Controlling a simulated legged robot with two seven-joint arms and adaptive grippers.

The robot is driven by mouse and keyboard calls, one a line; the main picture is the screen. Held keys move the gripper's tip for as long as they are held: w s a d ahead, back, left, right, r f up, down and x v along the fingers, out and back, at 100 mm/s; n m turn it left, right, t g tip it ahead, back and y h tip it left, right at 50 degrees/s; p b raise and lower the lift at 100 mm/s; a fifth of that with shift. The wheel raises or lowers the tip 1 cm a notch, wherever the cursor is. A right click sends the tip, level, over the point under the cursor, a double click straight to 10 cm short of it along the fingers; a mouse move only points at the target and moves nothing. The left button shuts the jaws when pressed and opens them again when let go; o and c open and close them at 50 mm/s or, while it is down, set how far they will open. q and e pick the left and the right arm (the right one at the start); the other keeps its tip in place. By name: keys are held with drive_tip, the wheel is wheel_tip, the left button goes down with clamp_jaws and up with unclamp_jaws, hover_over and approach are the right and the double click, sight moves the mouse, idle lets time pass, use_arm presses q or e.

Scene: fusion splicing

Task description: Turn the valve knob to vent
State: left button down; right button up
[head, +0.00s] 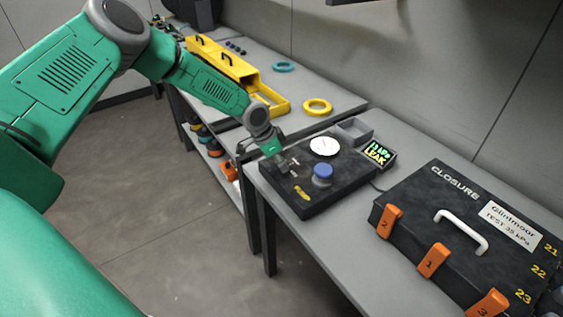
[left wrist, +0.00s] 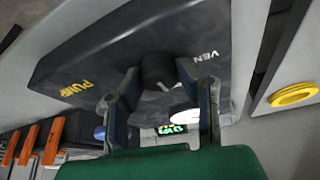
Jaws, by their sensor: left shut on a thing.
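The black test box (head: 345,190) lies on the grey bench. It carries a white dial gauge (head: 324,146), a blue knob (head: 322,172) and a yellow label. My left gripper (head: 286,165) is at the box's left part, shut on the valve knob. In the left wrist view the dark valve knob (left wrist: 158,70) sits between the two fingers, with a white mark on it. White "VEN" lettering and a yellow "PUMP" label flank it. In the head view my gripper hides the knob, so its pointing direction is unclear. My right gripper is not in view.
A small display (head: 379,154) beside the box reads LEAK, with a kPa figure above. A black CLOSURE case (head: 455,205) with orange latches and a white handle stands at right. A grey tray (head: 354,131), yellow ring (head: 317,107) and yellow holder (head: 222,62) lie behind.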

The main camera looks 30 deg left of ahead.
use_arm(q)
drive_tip(key=shift+w+a+r+n+p, duration=0.1)
drive_tip(key=shift+a+r+n+p, duration=0.1)
drive_tip(key=shift+n+p, duration=0.4)
drive_tip(key=shift+w+d+r+n+t+y+p, duration=0.1)
drive_tip(key=shift+d+n+t+y+p, duration=0.1)
drive_tip(key=shift+n+y+p, duration=0.3)
drive_tip(key=shift+d+n+t+y+p, duration=0.1)
drive_tip(key=shift+d+n+t+y, duration=0.1)
drive_tip(key=shift+n, duration=0.5)
drive_tip(key=shift+a+n+y, duration=0.1)
drive_tip(key=shift+n+y, duration=0.2)
drive_tip(key=shift+n, duration=0.6)
drive_tip(key=shift+a+n+y, duration=0.1)
drive_tip(key=shift+n+y, duration=0.2)
drive_tip(key=shift+n, duration=0.6)
drive_tip(key=n+y+b, duration=0.1)
drive_tip(key=n, duration=0.1)
drive_tip(key=shift+n, duration=0.4)
drive_tip(key=shift+n+y, duration=0.3)
drive_tip(key=shift+n, duration=0.4)
drive_tip(key=shift+b, duration=0.3)
